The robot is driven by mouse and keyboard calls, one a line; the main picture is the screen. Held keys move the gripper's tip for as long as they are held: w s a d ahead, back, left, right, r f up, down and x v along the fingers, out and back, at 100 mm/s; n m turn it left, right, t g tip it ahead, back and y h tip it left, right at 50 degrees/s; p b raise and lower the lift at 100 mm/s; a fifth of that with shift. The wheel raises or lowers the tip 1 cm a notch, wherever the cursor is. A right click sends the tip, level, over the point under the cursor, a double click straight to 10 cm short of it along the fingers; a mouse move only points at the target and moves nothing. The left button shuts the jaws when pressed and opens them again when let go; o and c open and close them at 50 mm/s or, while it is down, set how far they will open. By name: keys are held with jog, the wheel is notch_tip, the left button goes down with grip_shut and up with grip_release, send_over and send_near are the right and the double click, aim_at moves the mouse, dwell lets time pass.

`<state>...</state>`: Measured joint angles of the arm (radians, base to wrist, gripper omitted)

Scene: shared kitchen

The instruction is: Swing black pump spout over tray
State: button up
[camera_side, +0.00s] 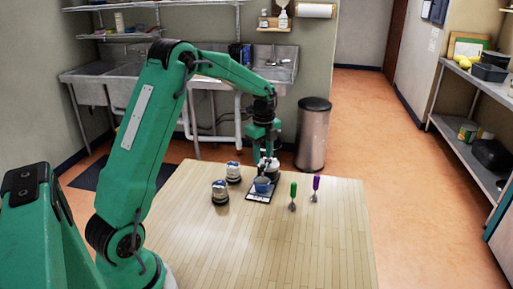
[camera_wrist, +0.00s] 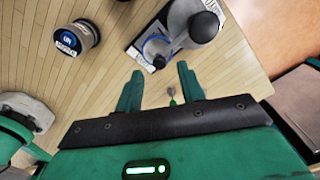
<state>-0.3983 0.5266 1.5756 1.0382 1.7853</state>
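My gripper (camera_side: 264,152) hangs over the far part of the wooden table, close above a dark-and-white pump container (camera_side: 273,166). In the wrist view its two fingers (camera_wrist: 160,88) are spread apart with nothing held between them. The wrist view shows a grey rounded body with a black knob-like top (camera_wrist: 203,27), apparently the pump, ahead of the fingers; its spout direction is unclear. The tray (camera_side: 258,197) is a small dark, pale-edged rectangle bearing a blue cup (camera_side: 263,185). The tray (camera_wrist: 133,52) and the cup's blue rim also show in the wrist view, partly covered by the grey body.
Two labelled jars with dark bases, a nearer one (camera_side: 220,193) and a farther one (camera_side: 233,172), stand left of the tray. A green-handled tool (camera_side: 293,190) and a purple-handled tool (camera_side: 316,184) are to the right. The table's near part (camera_side: 270,245) is clear.

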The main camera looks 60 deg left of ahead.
aim_at(263, 166)
notch_tip(263, 166, up, 5)
jog(key=shift+r, duration=0.1)
dwell(0.3)
jog(key=shift+d, duration=0.1)
jog(key=s+d+r+n+t, duration=0.3)
jog(key=s+d+r+n, duration=0.4)
jog(key=s+d+r, duration=0.4)
jog(key=s+d+f+n+t, duration=0.2)
jog(key=s+d+n, duration=0.6)
jog(key=s, duration=0.5)
jog(key=shift+d+f+n+t, duration=0.2)
jog(key=shift+f+n+t, duration=0.15)
jog(key=shift+f, duration=0.35)
jog(key=shift+c, duration=0.2)
dwell(0.5)
